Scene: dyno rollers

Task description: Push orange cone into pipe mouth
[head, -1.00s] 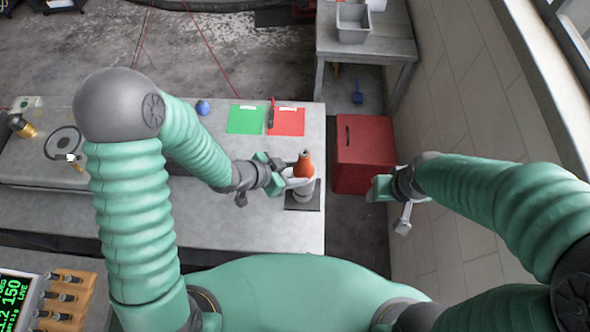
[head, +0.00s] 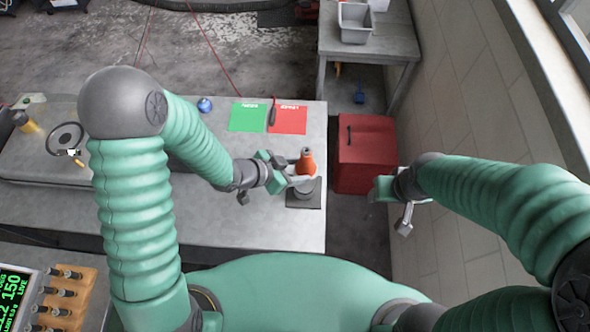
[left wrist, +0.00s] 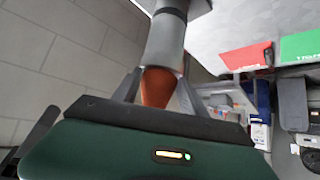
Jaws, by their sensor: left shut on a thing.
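A green sheet (head: 248,117) and a red sheet (head: 288,120) lie on the table (head: 240,228) behind the cone. A red box (head: 365,155) stands to the right. A grey bench (head: 385,40) is at the back, beside the wall (head: 460,100).

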